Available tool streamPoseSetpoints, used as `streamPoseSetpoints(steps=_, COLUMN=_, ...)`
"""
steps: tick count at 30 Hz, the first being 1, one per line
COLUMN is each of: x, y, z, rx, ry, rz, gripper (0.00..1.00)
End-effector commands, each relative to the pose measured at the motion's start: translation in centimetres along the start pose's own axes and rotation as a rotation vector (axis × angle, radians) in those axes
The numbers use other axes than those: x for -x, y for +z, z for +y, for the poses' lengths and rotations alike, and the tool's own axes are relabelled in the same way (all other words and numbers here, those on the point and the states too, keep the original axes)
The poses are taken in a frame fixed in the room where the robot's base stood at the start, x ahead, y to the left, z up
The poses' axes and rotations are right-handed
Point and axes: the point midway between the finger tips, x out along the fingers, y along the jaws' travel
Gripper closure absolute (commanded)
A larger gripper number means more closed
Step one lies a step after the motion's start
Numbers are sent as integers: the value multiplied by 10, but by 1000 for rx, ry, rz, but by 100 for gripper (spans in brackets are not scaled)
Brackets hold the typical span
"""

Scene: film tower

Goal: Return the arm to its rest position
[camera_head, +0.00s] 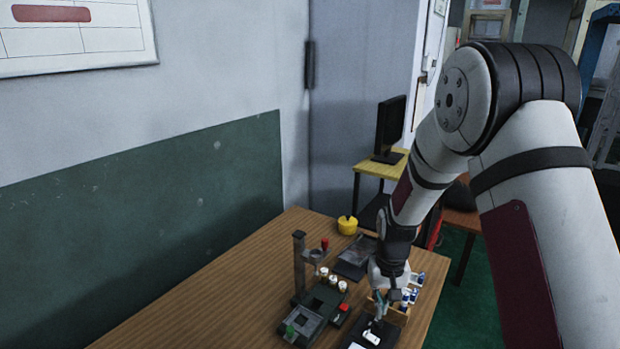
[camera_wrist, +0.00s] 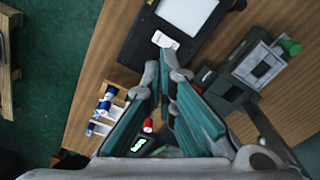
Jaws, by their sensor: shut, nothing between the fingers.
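My gripper (camera_head: 380,305) is at the end of my outstretched arm, low over the wooden table (camera_head: 215,278). In the wrist view the two teal-padded fingers (camera_wrist: 163,72) point toward the tabletop. The gripper is shut and holds nothing. A small white piece (camera_wrist: 165,40) lies on a black flat device with a pale panel (camera_wrist: 187,12), just beyond the fingertips. In the head view the gripper partly hides the things under it.
A dark stand with a post (camera_head: 299,262) and several white-topped canisters is left of the gripper. A wooden rack (camera_wrist: 116,98) holds blue-and-white rolls. A yellow pot (camera_head: 347,225) and a monitor (camera_head: 390,128) are farther back. The table's left part is clear.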

Motion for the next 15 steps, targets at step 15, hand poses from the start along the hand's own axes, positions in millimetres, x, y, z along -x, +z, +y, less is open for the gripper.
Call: streamPoseSetpoints(steps=15, x=199, y=73, z=6, rx=41, ry=-24, rz=185, gripper=100)
